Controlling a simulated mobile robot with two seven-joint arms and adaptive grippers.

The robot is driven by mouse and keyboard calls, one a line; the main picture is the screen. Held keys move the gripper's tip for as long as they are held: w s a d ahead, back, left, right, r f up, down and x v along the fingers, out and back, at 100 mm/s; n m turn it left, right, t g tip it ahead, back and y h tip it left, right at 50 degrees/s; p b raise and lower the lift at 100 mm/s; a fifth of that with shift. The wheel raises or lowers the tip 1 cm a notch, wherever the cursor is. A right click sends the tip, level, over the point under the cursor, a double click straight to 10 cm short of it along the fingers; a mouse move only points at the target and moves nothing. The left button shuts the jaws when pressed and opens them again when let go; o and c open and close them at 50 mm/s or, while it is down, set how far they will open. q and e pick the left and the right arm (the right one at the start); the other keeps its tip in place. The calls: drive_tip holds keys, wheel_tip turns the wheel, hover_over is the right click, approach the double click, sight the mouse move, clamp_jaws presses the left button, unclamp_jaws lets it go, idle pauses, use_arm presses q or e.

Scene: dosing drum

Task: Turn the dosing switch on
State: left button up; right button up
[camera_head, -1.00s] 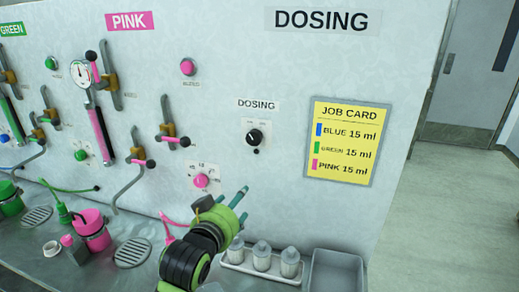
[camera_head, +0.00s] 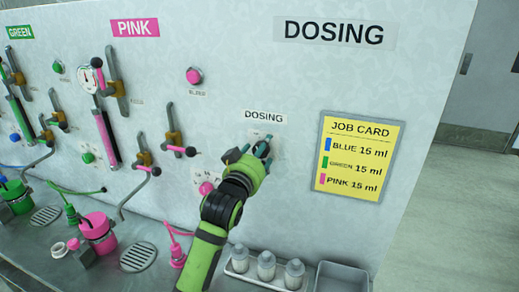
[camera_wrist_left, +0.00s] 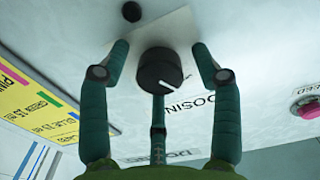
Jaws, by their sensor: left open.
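The dosing switch is a round black knob (camera_wrist_left: 158,70) on the upright panel. In the left wrist view its white pointer line slants to the lower right, towards the DOSING label (camera_wrist_left: 188,103). My left gripper (camera_wrist_left: 160,48) is open at the panel, with fingers on both sides of the knob and a third finger below it in the picture. Gaps show between the side fingers and the knob; I cannot tell whether the third finger touches. In the head view my left gripper (camera_head: 256,150) mostly hides the knob. My right gripper is not in view.
A yellow job card (camera_head: 354,156) is right of the switch. Pink valve levers (camera_head: 172,146) and a pink knob (camera_head: 206,188) are close on the left. Below, a tray with white-capped bottles (camera_head: 266,266) and a grey bin (camera_head: 341,278) stand on the counter.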

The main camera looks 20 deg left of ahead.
use_arm(q)
drive_tip(key=shift+s, duration=0.2)
drive_tip(key=c, duration=1.1)
drive_tip(key=shift+r, duration=0.15)
drive_tip(key=shift+c, duration=0.2)
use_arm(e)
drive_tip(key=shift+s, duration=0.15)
use_arm(q)
drive_tip(key=m, duration=1.2)
drive_tip(key=shift+r, duration=0.2)
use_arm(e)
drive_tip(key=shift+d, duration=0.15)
